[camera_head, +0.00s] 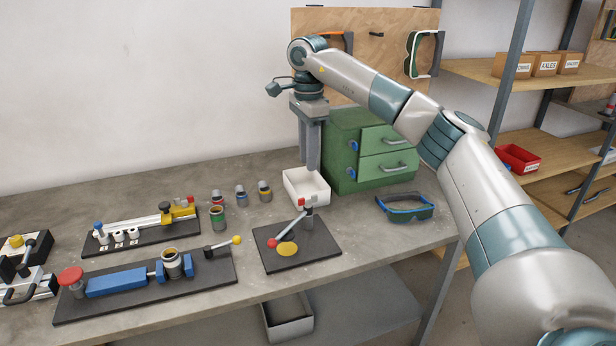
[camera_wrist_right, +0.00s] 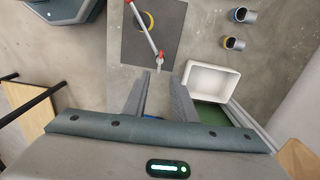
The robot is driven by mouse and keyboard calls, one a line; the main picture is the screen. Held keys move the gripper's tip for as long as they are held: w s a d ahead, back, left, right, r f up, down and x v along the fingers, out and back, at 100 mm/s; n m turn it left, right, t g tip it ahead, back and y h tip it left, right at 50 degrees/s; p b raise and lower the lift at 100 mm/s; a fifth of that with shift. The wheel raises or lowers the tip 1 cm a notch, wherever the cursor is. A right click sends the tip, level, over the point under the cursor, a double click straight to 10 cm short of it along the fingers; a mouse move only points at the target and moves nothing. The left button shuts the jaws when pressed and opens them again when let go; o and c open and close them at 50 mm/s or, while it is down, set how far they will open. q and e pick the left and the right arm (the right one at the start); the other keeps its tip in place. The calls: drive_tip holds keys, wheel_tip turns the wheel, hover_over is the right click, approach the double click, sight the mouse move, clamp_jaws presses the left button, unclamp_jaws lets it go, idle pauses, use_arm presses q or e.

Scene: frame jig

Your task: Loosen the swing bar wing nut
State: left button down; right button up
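The swing bar (camera_head: 290,226) slants over a dark base plate (camera_head: 262,262) with a yellow disc (camera_head: 287,249). One end has a red ball; the other meets a grey post (camera_head: 308,216) with a small red part, likely the wing nut (camera_head: 303,201), on top. In the wrist view, the bar (camera_wrist_right: 144,29) ends at this red part (camera_wrist_right: 161,56), just ahead of the fingertips. My right gripper (camera_head: 309,166) points down above and behind the post. Its fingers (camera_wrist_right: 161,88) are parted, with nothing between them. My left gripper is out of view.
A white bin (camera_head: 322,186) stands behind the plate, close under my right gripper. A green drawer cabinet (camera_head: 352,152) and blue goggles (camera_head: 405,208) are to the right. Several small cylinders and other jigs, including a blue clamp (camera_head: 118,282), lie to the left.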

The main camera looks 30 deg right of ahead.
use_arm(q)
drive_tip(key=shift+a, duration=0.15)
use_arm(e)
wheel_tip(320, 180, up, 6)
drive_tip(key=shift+r, duration=0.15)
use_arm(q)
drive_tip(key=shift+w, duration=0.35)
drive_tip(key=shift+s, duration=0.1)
use_arm(e)
drive_tip(key=shift+s, duration=0.1)
